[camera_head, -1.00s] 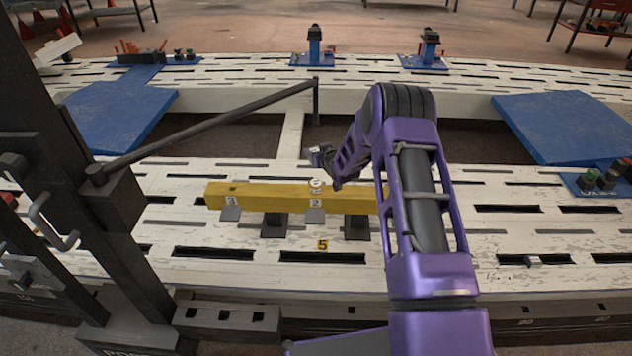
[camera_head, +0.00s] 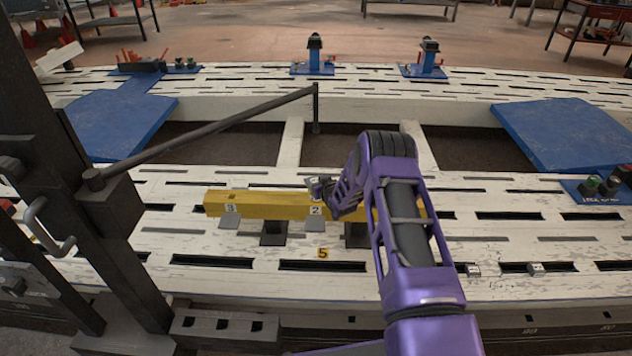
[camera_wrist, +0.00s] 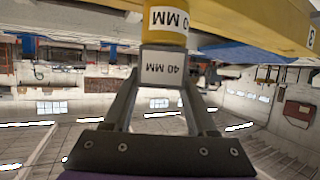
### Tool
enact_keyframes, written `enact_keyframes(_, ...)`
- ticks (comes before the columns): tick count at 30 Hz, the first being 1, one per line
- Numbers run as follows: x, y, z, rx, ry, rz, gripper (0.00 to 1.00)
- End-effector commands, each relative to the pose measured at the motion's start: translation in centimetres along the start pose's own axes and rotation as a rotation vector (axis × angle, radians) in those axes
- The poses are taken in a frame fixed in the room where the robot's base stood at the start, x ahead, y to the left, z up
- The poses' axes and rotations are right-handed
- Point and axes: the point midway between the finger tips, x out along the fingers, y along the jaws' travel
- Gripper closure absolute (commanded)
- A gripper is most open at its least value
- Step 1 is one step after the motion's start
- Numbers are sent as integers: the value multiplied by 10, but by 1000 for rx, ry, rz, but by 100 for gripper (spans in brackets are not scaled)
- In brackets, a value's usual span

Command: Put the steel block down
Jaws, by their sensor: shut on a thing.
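The steel block (camera_wrist: 165,68) has a white face marked 40 MM. It sits between the two fingers of my gripper (camera_wrist: 163,84) in the wrist view, and the gripper is shut on it. A round white-and-yellow piece (camera_wrist: 165,18), also marked 40 MM, shows just beyond the block; I cannot tell whether they touch. In the head view, my gripper (camera_head: 322,187) is low over the yellow beam (camera_head: 265,204), near its label 2. The fingers and forearm hide part of the beam there, and the block is too small to make out clearly.
The yellow beam rests on dark supports (camera_head: 273,234) on the white slotted bench (camera_head: 210,275). A dark slanted bar (camera_head: 210,127) runs from the post at left. Small blocks (camera_head: 535,268) lie on the bench at right. Blue plates (camera_head: 565,130) lie further back.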

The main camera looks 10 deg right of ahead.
Motion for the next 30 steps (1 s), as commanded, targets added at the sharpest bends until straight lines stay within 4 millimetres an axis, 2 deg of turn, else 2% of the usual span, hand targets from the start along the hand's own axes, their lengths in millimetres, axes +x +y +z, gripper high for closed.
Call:
enact_keyframes(4,1,0,0,0,5,0,100)
enact_keyframes(5,1,0,3,0,-1,0,39)
enact_keyframes(9,1,0,3,0,-1,0,14)
enact_keyframes(20,0,0,0,0,0,0,13)
enact_keyframes(26,-22,0,-2,1,-2,0,13)
enact_keyframes(30,-48,1,-2,2,-3,0,13)
